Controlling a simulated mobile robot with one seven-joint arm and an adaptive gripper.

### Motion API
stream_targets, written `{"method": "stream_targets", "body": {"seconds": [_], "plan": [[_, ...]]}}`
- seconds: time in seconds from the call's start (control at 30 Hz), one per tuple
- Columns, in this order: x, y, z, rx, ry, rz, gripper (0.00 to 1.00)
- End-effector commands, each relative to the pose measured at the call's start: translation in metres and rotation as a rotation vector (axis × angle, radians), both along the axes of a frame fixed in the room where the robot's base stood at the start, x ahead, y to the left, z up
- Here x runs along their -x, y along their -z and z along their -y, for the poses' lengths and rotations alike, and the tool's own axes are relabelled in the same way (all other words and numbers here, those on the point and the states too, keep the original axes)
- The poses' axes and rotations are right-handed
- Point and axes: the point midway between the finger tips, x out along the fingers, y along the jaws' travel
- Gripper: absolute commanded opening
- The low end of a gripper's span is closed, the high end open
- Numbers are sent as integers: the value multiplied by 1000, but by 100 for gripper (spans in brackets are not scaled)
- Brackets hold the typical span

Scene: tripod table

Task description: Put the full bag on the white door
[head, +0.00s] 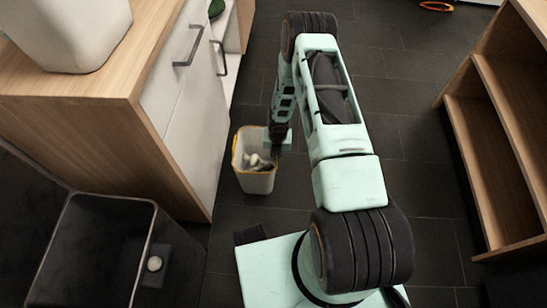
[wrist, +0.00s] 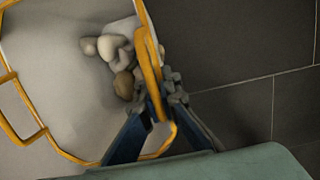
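The full bag (head: 256,178) is a whitish, open-topped bag with a yellow-orange rim, low beside the cabinet in the head view. Pale and brownish rounded lumps lie inside. In the wrist view the bag (wrist: 60,70) fills the left side. My gripper (wrist: 163,95) has its two fingers close together, with the bag's orange edge between them. In the head view my gripper (head: 277,145) is at the bag's right rim. I cannot tell whether the bag touches the floor. The white door (head: 203,120) is on the wooden cabinet, left of the bag, with dark handles near its top.
A pale container (head: 75,35) stands on the wooden cabinet top (head: 120,75). A dark open bin (head: 95,250) is at lower left. A wooden shelf unit (head: 505,130) stands at right. Dark tiled floor (head: 430,190) is clear between. An orange ring (head: 436,6) lies far back.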

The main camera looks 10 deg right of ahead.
Motion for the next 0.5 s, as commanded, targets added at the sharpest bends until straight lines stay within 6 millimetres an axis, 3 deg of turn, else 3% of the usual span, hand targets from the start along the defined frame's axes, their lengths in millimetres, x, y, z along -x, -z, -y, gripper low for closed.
{"method": "stream_targets", "body": {"seconds": [0.4, 0.5], "plan": [[-1, 5, 0, -1, 0, 1, 0], [0, 4, 1, 0, 0, 0, 14]]}}
